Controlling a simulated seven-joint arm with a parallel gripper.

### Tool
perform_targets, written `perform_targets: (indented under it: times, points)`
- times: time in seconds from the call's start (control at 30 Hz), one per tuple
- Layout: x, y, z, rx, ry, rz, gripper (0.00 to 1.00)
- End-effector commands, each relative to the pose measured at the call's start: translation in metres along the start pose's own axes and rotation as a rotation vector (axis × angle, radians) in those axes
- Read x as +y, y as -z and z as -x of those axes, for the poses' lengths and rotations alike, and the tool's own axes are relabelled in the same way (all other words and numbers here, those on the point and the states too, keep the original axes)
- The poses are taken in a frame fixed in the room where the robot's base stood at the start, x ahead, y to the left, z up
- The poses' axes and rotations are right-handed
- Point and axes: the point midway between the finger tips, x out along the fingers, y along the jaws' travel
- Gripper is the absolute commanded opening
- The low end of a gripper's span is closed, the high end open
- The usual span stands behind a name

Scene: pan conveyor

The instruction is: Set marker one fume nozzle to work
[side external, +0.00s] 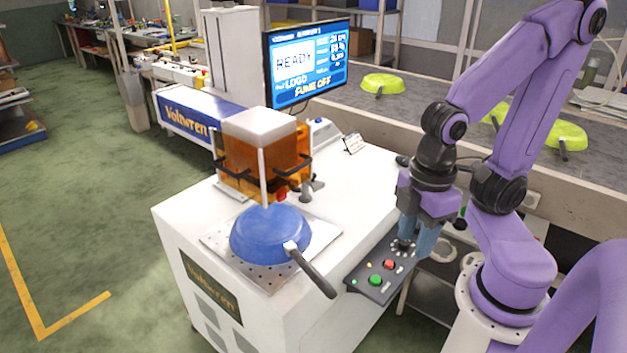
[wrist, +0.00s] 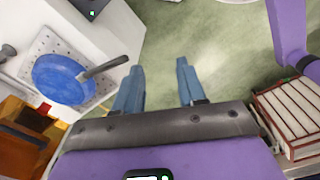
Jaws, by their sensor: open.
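The marker is a white cabinet (side external: 175,225) with an amber-walled enclosure (side external: 235,165) on top. Its screen (side external: 307,62) reads READY and FUME OFF. A small grey nozzle-like part (side external: 309,191) stands beside the enclosure; I cannot tell for sure that it is the fume nozzle. A dark control panel (side external: 366,287) at the cabinet's right edge carries a green button (side external: 375,280), a red button (side external: 389,264) and small controls partly hidden by my gripper. My gripper (side external: 416,250) points down by the panel's far end, open and empty; its parted fingers show in the wrist view (wrist: 160,66).
A blue pan (side external: 268,235) lies on the perforated plate (side external: 215,245), its dark handle reaching over the cabinet's edge. Green pans (side external: 382,83) sit on the grey conveyor (side external: 420,115) behind. A box with red-edged slats (wrist: 290,115) is at right in the wrist view.

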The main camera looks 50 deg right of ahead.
Motion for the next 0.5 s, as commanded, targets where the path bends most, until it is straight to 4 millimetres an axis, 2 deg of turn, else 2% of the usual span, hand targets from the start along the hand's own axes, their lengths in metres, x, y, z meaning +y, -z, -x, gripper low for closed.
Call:
perform_targets:
  times: [0.03,0.1,0.27,0.5]
  points:
    - [0.0,0.0,0.0,0.0,0.0,0.0,0.23]
    - [0.0,0.001,0.003,0.002,0.0,0.0,0.0]
    - [0.0,0.003,0.026,0.009,0.0,-0.001,0.0]
    - [0.0,0.004,0.089,0.011,0.0,0.001,0.0]
